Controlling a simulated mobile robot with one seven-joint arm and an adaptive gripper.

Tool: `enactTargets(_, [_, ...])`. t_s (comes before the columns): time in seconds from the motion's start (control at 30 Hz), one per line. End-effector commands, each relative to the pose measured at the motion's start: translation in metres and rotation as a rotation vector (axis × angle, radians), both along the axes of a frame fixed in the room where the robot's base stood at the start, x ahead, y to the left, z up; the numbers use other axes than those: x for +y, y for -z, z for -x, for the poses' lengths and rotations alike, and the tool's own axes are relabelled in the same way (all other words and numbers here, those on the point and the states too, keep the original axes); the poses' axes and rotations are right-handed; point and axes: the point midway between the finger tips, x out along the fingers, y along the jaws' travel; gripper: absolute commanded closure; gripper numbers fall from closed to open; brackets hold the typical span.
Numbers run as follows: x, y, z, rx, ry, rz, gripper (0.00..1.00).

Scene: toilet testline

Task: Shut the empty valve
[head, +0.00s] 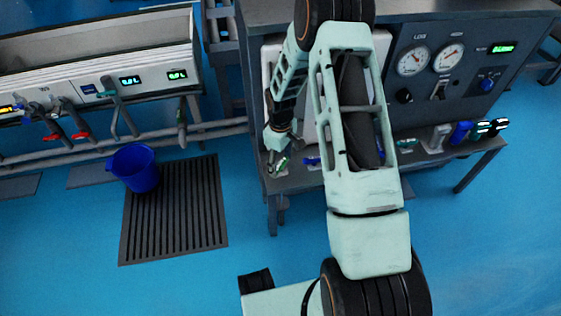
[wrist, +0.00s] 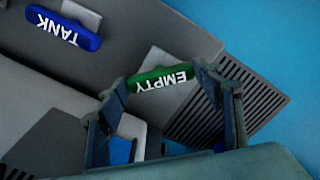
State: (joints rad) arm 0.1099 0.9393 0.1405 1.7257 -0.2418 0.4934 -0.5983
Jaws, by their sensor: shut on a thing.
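The empty valve (wrist: 163,80) is a green handle with white "EMPTY" lettering, upside down in the wrist view. My gripper (wrist: 160,84) has one finger at each end of this handle and is shut on it. In the head view my gripper (head: 279,163) is at the left front of the bench, low beside the panel. The handle is small there and partly hidden by the gripper. The valve's stem is not clear in either view.
A blue "TANK" handle (wrist: 63,28) sits close by on the same bench. The bench (head: 455,157) carries gauges and more handles at right, partly behind my arm. Open blue floor lies in front.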

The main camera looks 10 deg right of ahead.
Motion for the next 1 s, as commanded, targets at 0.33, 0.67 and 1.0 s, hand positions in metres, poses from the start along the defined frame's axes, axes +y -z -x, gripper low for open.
enactTargets(0.33, [-0.0001, -0.0004, -0.0002, 0.0, 0.099, 0.0, 0.64])
enactTargets(0.67, [-0.0001, -0.0004, 0.0, 0.0, 0.362, 0.001, 0.64])
enactTargets(1.0, [0.0002, -0.0004, -0.0001, 0.0, 0.627, 0.0, 0.64])
